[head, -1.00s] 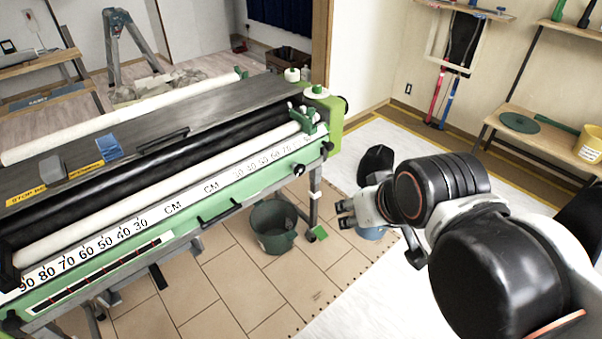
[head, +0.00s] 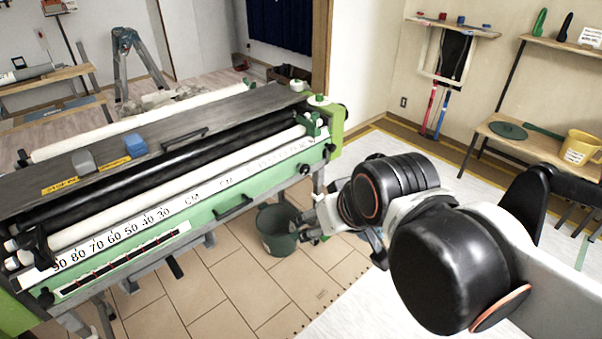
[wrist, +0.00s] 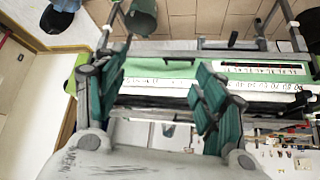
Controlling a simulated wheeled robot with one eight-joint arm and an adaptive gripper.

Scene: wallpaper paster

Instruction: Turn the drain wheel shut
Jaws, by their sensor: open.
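The pasting machine's green front (head: 200,215) runs across the left of the head view and across the middle of the wrist view (wrist: 160,67). I cannot pick out the drain wheel for certain. Small black round knobs (head: 305,169) sit at the machine's right end. My gripper (head: 306,222) is in front of that end, low, beside the dark green bucket (head: 272,240), and partly covers it. In the wrist view my gripper (wrist: 163,85) is open, its teal-padded fingers wide apart with nothing held between them. The bucket also shows at the top of the wrist view (wrist: 143,20).
Machine legs stand beside the bucket. A black handle (head: 233,208) sticks out from the machine front. Tiled floor (head: 230,280) is open before the machine. A shelf with a yellow bucket (head: 580,148) stands at the far right.

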